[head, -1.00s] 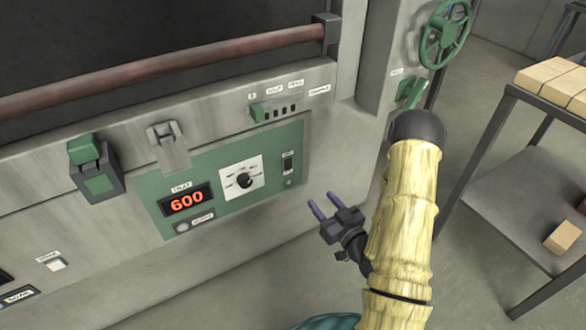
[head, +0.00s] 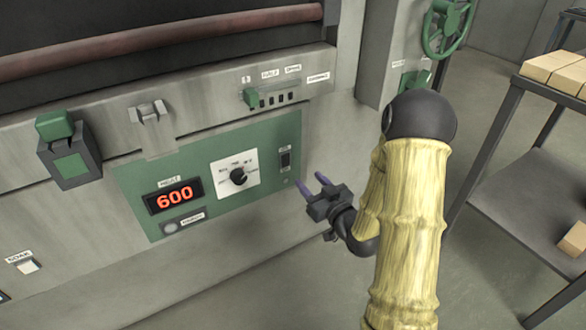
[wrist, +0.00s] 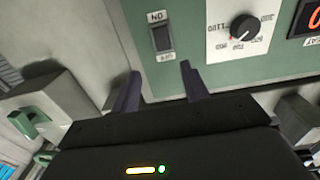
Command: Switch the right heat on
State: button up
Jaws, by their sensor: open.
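A dark rocker switch (head: 285,160) sits at the right end of the green control panel (head: 205,212), with small labels above and below it. It also shows in the wrist view (wrist: 162,38), where one label reads ON upside down. My gripper (head: 315,187) is open and empty, its purple fingers pointing at the panel just right of and below the rocker. In the wrist view the fingertips (wrist: 160,72) lie on either side of the rocker's line, apart from it. I cannot tell which way the rocker is pressed.
A dial (head: 238,175) and a red display reading 600 (head: 174,196) are left of the rocker. A green-capped button box (head: 68,150) stands at left. A handwheel (head: 447,28) and a shelf cart (head: 515,170) with blocks are at right.

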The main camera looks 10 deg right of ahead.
aim_at(286, 158)
jog(key=x, duration=0.6)
jog(key=b+x, duration=0.1)
jog(key=x, duration=0.2)
jog(key=shift+s+a, duration=0.1)
jog(key=shift+a, duration=0.25)
jog(key=shift+w+a, duration=0.15)
jog(key=shift+w, duration=0.5)
jog(key=c, duration=1)
